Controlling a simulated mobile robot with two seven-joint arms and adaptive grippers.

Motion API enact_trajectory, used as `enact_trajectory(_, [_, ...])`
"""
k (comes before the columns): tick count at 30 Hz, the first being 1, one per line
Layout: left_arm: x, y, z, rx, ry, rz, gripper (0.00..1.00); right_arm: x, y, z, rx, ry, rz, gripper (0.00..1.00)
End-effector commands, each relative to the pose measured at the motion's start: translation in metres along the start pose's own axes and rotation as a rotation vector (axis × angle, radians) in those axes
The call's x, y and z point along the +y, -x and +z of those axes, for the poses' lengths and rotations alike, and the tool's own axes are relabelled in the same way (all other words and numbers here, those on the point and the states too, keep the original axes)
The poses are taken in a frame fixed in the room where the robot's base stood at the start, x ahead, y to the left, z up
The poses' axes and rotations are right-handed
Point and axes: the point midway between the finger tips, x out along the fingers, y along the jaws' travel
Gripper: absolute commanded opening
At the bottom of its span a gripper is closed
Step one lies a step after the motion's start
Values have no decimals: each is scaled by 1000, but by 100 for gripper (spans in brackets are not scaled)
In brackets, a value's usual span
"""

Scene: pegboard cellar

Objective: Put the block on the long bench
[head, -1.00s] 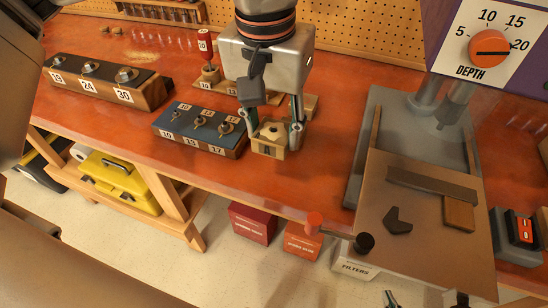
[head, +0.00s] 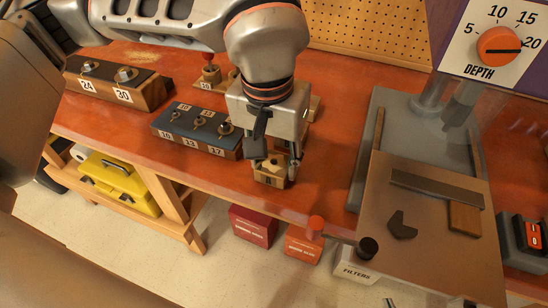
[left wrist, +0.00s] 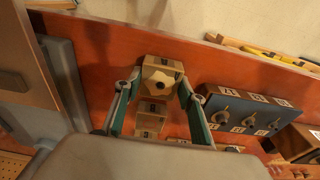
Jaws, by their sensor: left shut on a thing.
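A small light wooden block (head: 270,181) with a round dark feature on its face is between the fingertips of my left gripper (head: 272,165). In the left wrist view the block (left wrist: 162,68) shows between the two fingers. My left gripper is shut on it, over the front part of the long red-orange bench (head: 120,118). I cannot tell whether the block touches the bench top. Only the tips of my right gripper (head: 428,303) show at the bottom edge, spread apart with nothing visible between them.
A blue numbered block with knobs (head: 200,128) stands left of the block, and another numbered block (head: 120,85) is further left. A grey machine (head: 425,135) with a brown board stands right. Bare bench lies between block and machine. Red boxes (head: 253,225) sit below.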

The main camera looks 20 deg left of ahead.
Motion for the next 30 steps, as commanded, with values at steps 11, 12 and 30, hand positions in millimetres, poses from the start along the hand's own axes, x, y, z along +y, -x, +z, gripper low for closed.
enact_trajectory(11, [0,-2,0,-1,0,0,56,0,0,0,1,0,1,0])
enact_trajectory(12, [0,-2,0,-1,0,0,56,0,0,0,1,0,1,0])
enact_trajectory(30, [0,90,-1,7,0,0,56,3,4,-17,21,-10,1,0])
